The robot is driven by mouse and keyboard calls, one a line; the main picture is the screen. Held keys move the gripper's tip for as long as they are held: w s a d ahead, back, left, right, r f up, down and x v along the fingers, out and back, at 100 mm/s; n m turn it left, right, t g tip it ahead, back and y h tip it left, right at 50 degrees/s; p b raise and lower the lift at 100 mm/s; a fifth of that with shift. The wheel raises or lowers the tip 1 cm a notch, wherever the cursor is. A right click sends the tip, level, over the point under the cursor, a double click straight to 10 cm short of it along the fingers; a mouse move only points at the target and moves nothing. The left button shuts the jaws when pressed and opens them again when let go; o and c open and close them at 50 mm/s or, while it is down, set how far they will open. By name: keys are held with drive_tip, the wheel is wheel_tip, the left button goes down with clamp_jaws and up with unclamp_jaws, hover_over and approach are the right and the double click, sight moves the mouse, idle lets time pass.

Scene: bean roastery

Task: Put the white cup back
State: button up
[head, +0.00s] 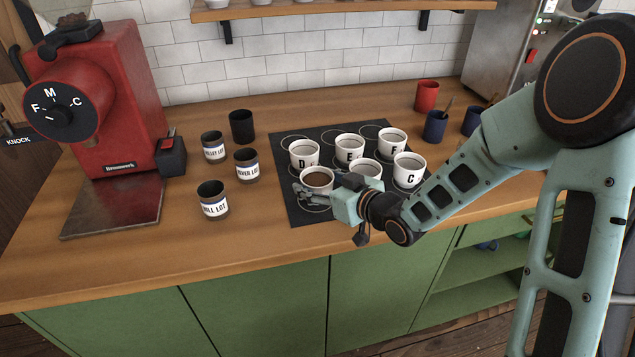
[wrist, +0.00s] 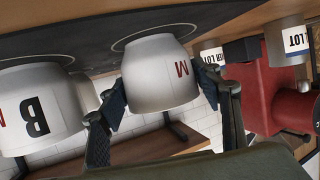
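Several white cups stand in two rows on a dark mat (head: 297,210) marked with circles. The front-left white cup (head: 317,182) holds something brown. My gripper (head: 322,194) reaches it from the front right, low over the mat. In the wrist view, which looks upside down, this white cup (wrist: 163,80) shows a red mark. My gripper's fingers (wrist: 160,90) lie against both its sides, shut on it. Its base is at or just above a mat circle; I cannot tell which. The white cup marked B (wrist: 40,112) stands close beside my gripper, and partly behind it in the head view.
White cups marked D (head: 303,160) and C (head: 408,172) stand nearby. Red (head: 427,94) and blue (head: 434,127) cups stand at the back right. The front left counter (head: 245,240) is clear.

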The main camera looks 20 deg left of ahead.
drive_tip(key=shift+o, duration=1.2)
drive_tip(key=shift+r, duration=0.15)
drive_tip(key=shift+d+r, duration=0.15)
drive_tip(key=shift+r, duration=0.05)
drive_tip(key=p+v, duration=0.1)
drive_tip(key=v, duration=1)
drive_tip(key=shift+s+d+r+p, duration=0.1)
drive_tip(key=shift+s+d+p, duration=0.15)
drive_tip(key=shift+s+p, duration=0.1)
